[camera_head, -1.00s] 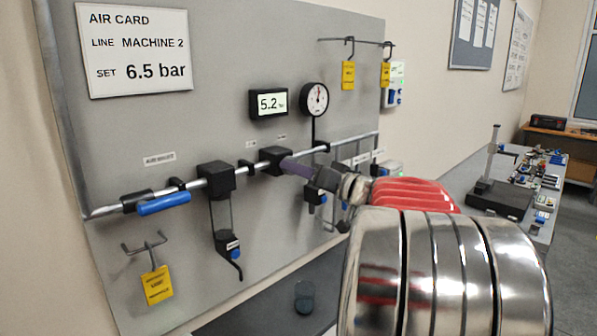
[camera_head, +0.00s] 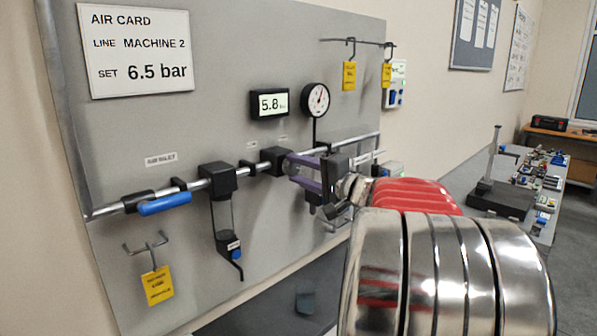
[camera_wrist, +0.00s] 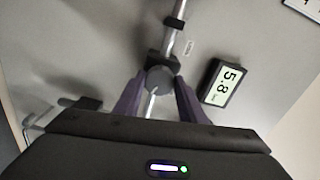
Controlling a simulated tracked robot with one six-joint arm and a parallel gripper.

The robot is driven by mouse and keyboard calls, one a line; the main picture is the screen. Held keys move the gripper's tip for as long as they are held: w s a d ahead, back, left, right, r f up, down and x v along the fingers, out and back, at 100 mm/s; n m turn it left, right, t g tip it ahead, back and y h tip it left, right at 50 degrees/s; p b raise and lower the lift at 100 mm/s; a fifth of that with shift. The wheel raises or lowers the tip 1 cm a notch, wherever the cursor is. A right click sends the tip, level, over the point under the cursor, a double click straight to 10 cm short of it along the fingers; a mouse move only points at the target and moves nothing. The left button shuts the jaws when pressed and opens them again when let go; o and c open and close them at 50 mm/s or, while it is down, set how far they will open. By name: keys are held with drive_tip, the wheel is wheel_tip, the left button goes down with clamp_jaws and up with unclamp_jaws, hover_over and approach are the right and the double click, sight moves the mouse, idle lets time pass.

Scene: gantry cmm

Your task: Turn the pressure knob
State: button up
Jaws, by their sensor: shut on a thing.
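The air card (camera_head: 138,50) at upper left on the panel reads "LINE MACHINE 2, SET 6.5 bar". The digital pressure display (camera_head: 272,104) reads 5.8, and it also shows in the wrist view (camera_wrist: 224,84). A round dial gauge (camera_head: 315,99) is right of it. The black regulator body (camera_head: 274,159) sits on the pipe below the display. My gripper (camera_head: 292,172) reaches in from the right with its purple fingers at the regulator. In the wrist view the round dark pressure knob (camera_wrist: 159,80) lies between my fingers (camera_wrist: 158,92), which are shut on it.
A blue-handled valve (camera_head: 164,204) and a filter bowl unit (camera_head: 222,215) are on the pipe to the left. Yellow tags hang from hooks at lower left (camera_head: 157,286) and upper right (camera_head: 349,75). A bench with small parts and a black stand (camera_head: 500,199) is at right.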

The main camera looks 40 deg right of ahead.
drive_tip(key=shift+m, duration=0.7)
drive_tip(key=o, duration=1)
drive_tip(key=shift+o, duration=0.2)
drive_tip(key=s, duration=1.3)
drive_tip(key=shift+s+d, duration=0.2)
drive_tip(key=shift+s, duration=0.2)
drive_tip(key=shift+w+a+f, duration=0.1)
drive_tip(key=shift+f, duration=0.05)
